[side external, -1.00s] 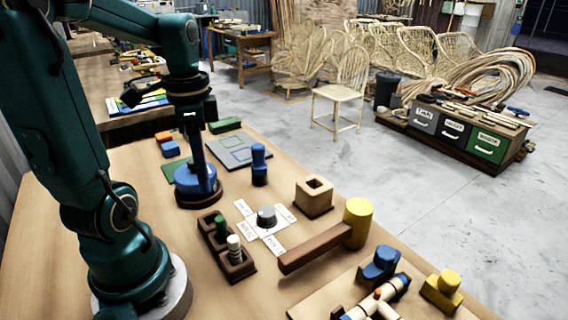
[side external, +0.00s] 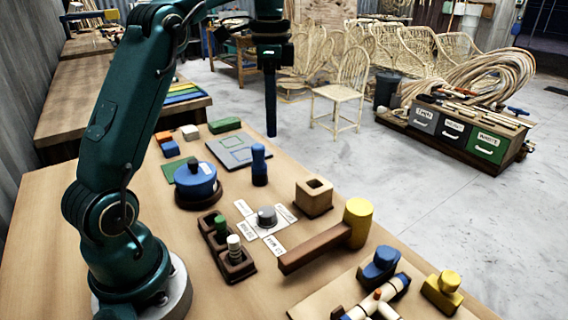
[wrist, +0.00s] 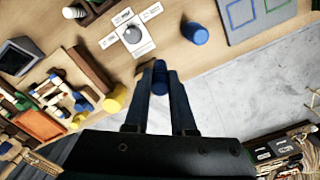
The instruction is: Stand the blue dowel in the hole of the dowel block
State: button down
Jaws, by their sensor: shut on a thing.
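My gripper (wrist: 160,85) is shut on the blue dowel (wrist: 160,70), which shows between its fingertips in the wrist view. In the side external view my gripper (side external: 270,125) points straight down, well above the table, and the dowel is hard to tell from the dark fingers. The brown block with one square opening (side external: 314,202), which looks like the dowel block, stands on the table to the lower right of my gripper. Its opening looks empty. In the wrist view my gripper and the dowel largely hide it.
A blue peg (side external: 259,170) stands left of the block. A mallet (side external: 357,222) lies in front of it. A dark rack (side external: 237,268) holds a green and a white dowel. A grey knob (side external: 267,216) sits among white labels.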

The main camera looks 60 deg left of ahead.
jog(key=shift+w+d+f+m, duration=0.45)
jog(key=shift+w+d+f, duration=0.65)
jog(key=shift+f, duration=0.9)
jog(key=shift+w+d+f+m, duration=0.5)
jog(key=shift+w+d+f, duration=0.6)
jog(key=shift+f, duration=0.85)
jog(key=shift+w+d+f+m, duration=0.45)
jog(key=shift+w+d+f, duration=0.6)
jog(key=shift+f, duration=0.95)
jog(key=shift+s+d+f, duration=0.1)
jog(key=shift+f, duration=0.2)
jog(key=c, duration=0.7)
grip_release()
jog(key=shift+r, duration=4.5)
